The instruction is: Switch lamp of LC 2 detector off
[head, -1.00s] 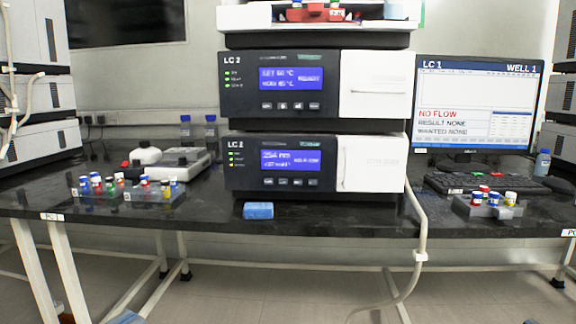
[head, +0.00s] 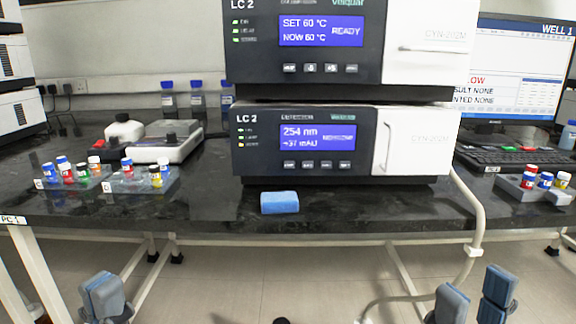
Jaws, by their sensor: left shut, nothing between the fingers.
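The LC 2 detector (head: 376,140) is the lower unit of the middle stack in the head view. Its blue display (head: 318,137) reads 254 nm and +37 mAU, with smaller text at the right too blurred to read. A row of small buttons (head: 316,165) sits below the display. Status lights (head: 241,137) are at its left, their labels hard to read. My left gripper (head: 105,297) is shut and empty at the bottom left, below the bench edge. My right gripper (head: 472,300) is open and empty at the bottom right. Both are well apart from the detector.
Above the detector stands another LC 2 unit (head: 320,33) reading SET 60 °C, NOW 60 °C, READY. A blue block (head: 280,202) lies on the bench in front. Vial racks stand left (head: 118,184) and right (head: 515,188). A pale hose (head: 478,222) hangs over the bench edge at right.

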